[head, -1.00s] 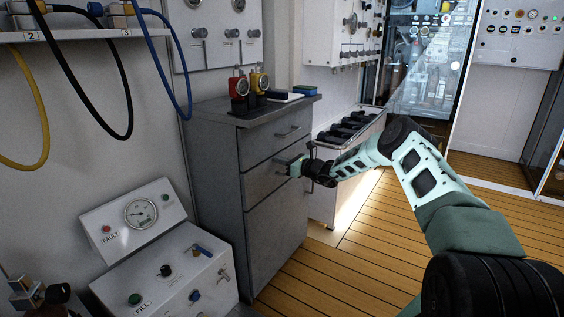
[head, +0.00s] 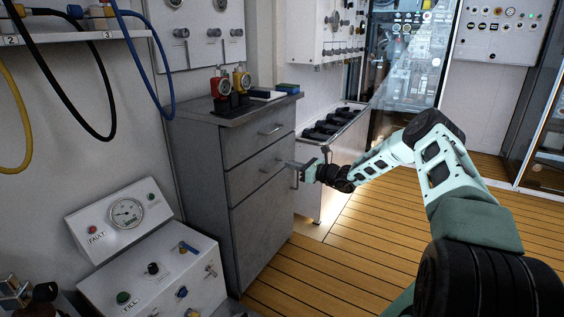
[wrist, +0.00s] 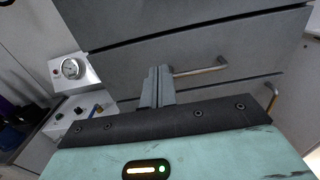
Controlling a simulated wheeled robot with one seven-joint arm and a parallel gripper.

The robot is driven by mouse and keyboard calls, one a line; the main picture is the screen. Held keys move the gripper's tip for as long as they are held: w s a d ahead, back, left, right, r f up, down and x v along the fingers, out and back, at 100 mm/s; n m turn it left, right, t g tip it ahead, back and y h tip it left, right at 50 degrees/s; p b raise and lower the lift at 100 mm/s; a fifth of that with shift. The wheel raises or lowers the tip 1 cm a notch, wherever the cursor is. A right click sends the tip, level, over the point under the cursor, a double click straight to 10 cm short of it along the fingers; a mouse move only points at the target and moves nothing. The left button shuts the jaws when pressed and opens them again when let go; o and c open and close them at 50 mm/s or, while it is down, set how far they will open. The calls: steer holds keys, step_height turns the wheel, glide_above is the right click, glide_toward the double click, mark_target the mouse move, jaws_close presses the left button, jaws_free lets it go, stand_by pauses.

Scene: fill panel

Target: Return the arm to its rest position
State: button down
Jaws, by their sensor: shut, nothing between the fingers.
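My arm (head: 440,165) reaches in from the right in the head view, bent at the elbow. My gripper (head: 294,166) is at its end, in front of the upper drawers of the grey cabinet (head: 262,225). In the wrist view my gripper (wrist: 157,78) has its fingers together with nothing between them. A drawer handle (wrist: 200,69) shows just right of the fingertips there, and I see no grip on it. The drawers look shut. In the head view the gripper partly overlaps the cabinet's right edge.
A fill panel (head: 150,270) with a gauge stands at the lower left. Red and yellow gauge devices (head: 230,85) stand on the cabinet top. Hoses (head: 100,115) hang at the left. A white bench (head: 340,150) is behind the gripper. Wooden floor (head: 330,270) lies open below the arm.

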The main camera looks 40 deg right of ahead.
steer(key=shift+v, duration=0.75)
steer(key=s+a+r+n+g+y, duration=0.1)
steer(key=a+r+n+g+y, duration=0.2)
steer(key=a, duration=0.7)
steer(key=s+a+r+n+g+y, duration=0.15)
steer(key=a+n+g, duration=0.3)
steer(key=a, duration=0.45)
steer(key=s+a+r+n+g+y, duration=0.1)
steer(key=s+a+r+n+g, duration=0.3)
steer(key=a, duration=0.6)
steer(key=s+a+r+n+g+h, duration=0.1)
steer(key=s+a+n+g+h, duration=0.35)
steer(key=s+a+n, duration=0.95)
steer(key=s+a+r+n+h, duration=0.1)
steer(key=s+n+h, duration=0.45)
steer(key=s, duration=0.75)
steer(key=s+a+r+n+h, duration=0.1)
steer(key=s+r+n+h, duration=0.1)
steer(key=s+n, duration=0.85)
step_height(320, 180, up, 20)
steer(key=s+m+p, duration=0.2)
steer(key=p, duration=1.8)
steer(key=shift+s+g, duration=0.3)
steer(key=shift+s, duration=0.1)
steer(key=shift+m, duration=0.25)
